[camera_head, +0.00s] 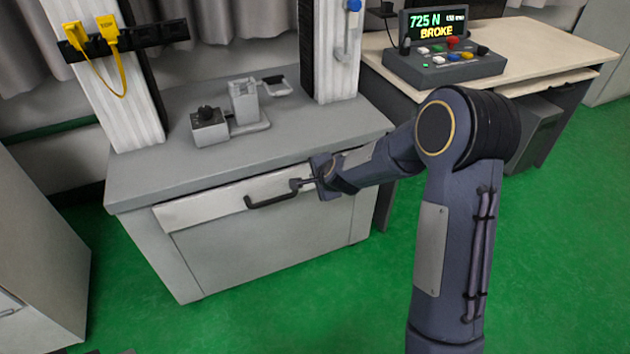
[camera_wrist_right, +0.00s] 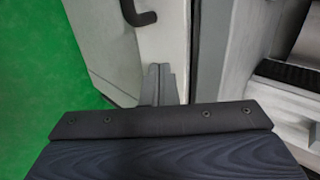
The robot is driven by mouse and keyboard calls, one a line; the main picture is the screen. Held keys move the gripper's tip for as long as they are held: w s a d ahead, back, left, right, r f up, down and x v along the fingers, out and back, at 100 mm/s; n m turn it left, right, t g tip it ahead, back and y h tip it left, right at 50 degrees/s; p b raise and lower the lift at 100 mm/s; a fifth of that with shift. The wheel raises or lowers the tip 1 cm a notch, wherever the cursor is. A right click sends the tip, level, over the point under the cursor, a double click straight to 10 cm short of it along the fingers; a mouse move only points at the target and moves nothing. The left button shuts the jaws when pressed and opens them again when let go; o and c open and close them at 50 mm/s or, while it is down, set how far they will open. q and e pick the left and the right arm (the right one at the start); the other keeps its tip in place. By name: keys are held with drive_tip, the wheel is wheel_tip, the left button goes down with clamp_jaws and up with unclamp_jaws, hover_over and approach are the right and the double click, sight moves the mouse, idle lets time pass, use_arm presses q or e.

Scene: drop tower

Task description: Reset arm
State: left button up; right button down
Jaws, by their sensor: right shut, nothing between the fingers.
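My right arm comes in from the lower right in the head view, across the front of the grey test bench (camera_head: 150,180). My right gripper (camera_head: 298,184) is shut and empty, beside the right end of the dark drawer handle (camera_head: 272,199). In the right wrist view the closed fingers (camera_wrist_right: 160,72) lie over the pale drawer front (camera_wrist_right: 158,35), and the handle (camera_wrist_right: 138,14) is at the top, apart from them. The arm hides the right part of the drawer front. I cannot tell how far the drawer is open. My left gripper is not in view.
A small clamp fixture (camera_head: 246,105) stands on the bench between two white columns. Yellow plugs (camera_head: 107,32) hang on the left column. A console (camera_head: 443,50) reading "725 N BROKE" sits on the desk (camera_head: 545,45) at right. Green floor (camera_head: 300,300) is clear in front.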

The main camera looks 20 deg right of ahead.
drive_tip(key=s+a+r+n+g+y+p, duration=0.15)
drive_tip(key=s+r+n, duration=0.25)
drive_tip(key=s+r, duration=0.5)
drive_tip(key=s+a+r+n+y+p, duration=0.15)
drive_tip(key=s+r+n, duration=0.35)
drive_tip(key=s, duration=0.6)
drive_tip(key=s+n+g, duration=0.2)
drive_tip(key=s+n, duration=0.5)
drive_tip(key=s, duration=0.9)
wheel_tip(320, 180, up, 22)
drive_tip(key=p, duration=2.1)
drive_tip(key=shift+a+r, duration=0.2)
